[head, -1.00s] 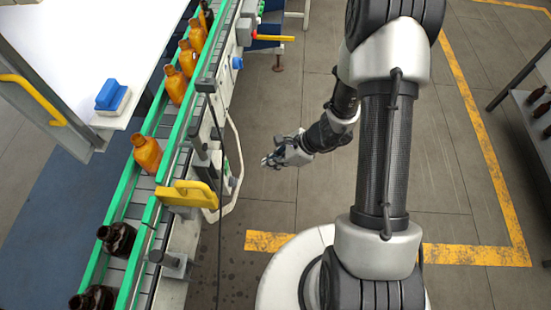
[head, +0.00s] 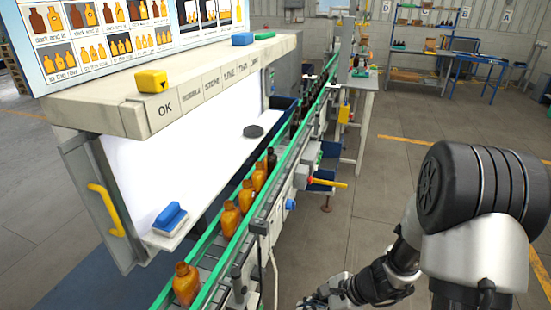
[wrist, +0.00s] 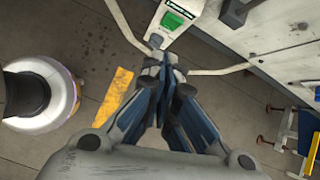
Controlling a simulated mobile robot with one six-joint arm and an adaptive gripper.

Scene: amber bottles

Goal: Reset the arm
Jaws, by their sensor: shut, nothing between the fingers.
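My gripper (wrist: 165,72) is in the middle of the wrist view, with its fingers together and nothing between them. Below it is bare floor, and the conveyor's side stands close ahead. In the head view my gripper (head: 318,300) is only partly visible at the bottom edge, right of the conveyor. My arm is folded at the right of that view.
A green-edged conveyor (head: 222,246) carries several amber bottles (head: 231,217) and darker ones farther back. A white inspection booth (head: 185,170) stands to its left, with a blue-handled block (head: 170,217). A yellow-tipped lever (head: 328,183) sticks out from the conveyor's right side. Open floor (head: 390,170) lies right.

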